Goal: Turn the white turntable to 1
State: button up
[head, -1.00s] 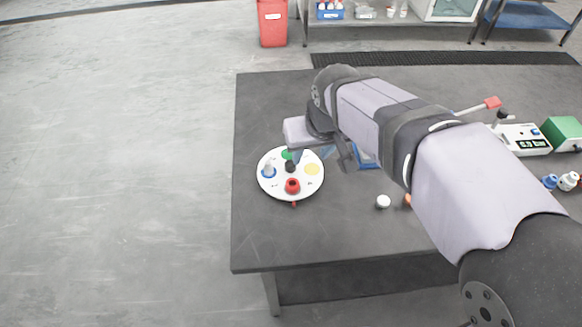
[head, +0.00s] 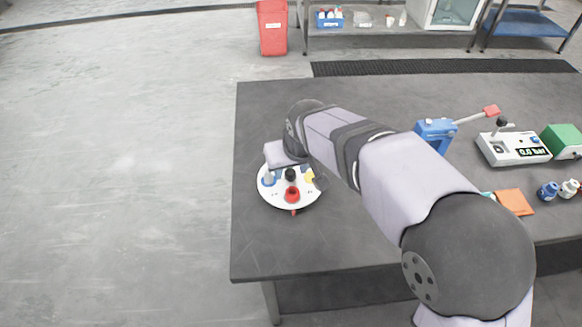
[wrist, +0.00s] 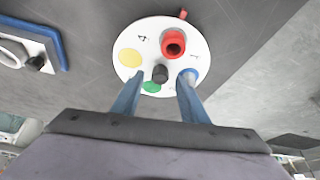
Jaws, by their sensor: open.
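The white turntable (head: 283,203) lies near the left edge of the dark table. A green spot (wrist: 151,87) shows in the wrist view. A red pointer (wrist: 180,13) stands at the rim beside the red piece; the printed marks are too small to read. My gripper (wrist: 161,77) is open, with its blue fingers on either side of the black knob in the wrist view. Contact cannot be told. My arm hides the fingers in the head view.
A blue device with a red-tipped lever (head: 436,130), a white meter (head: 513,147), a green box (head: 561,138) and small bottles (head: 548,190) stand to the right. An orange pad (head: 514,201) lies nearer. The table front left of my arm is clear.

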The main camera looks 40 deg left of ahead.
jog(key=shift+w+a+f, duration=0.1)
jog(key=shift+f, duration=0.2)
grip_shut()
